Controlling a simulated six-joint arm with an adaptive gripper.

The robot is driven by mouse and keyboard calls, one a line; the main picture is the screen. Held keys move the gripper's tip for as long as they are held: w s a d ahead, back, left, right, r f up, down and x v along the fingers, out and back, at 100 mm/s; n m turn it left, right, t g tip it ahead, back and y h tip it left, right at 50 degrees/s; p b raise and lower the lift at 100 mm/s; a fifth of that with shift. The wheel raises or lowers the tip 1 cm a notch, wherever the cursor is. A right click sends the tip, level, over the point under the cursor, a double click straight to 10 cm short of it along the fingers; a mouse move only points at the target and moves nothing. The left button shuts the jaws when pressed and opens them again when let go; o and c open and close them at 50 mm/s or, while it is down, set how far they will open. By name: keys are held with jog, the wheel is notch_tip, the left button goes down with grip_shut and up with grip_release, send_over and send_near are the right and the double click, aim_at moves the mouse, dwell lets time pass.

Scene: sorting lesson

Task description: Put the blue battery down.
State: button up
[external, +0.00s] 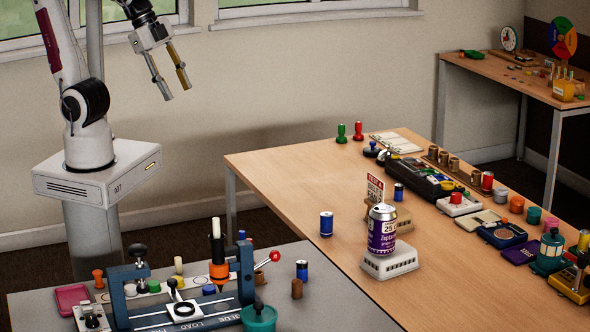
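My gripper (176,90) hangs in the air at the upper left, in front of the wall. Its two fingers are apart and nothing shows between them. A blue cylinder with pale ends, which looks like a blue battery (326,224), stands upright on the left part of the wooden table (275,170), well apart from my gripper. A similar darker blue cylinder (302,270) stands on the grey table at the front. Another small blue cylinder (398,192) stands behind the purple can. I cannot tell which of these the task names.
A purple can (382,230) stands on a white block (390,262). A blue clamp fixture (130,300) and small parts fill the grey table (335,300). Boxes, stamps and pots crowd the wooden table's right side. Its left part is mostly clear.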

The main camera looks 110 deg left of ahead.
jog(key=s+f+n, duration=0.1)
jog(key=s+n, duration=0.4)
jog(key=s, duration=0.2)
jog(key=shift+f, duration=0.2)
dwell(1.1)
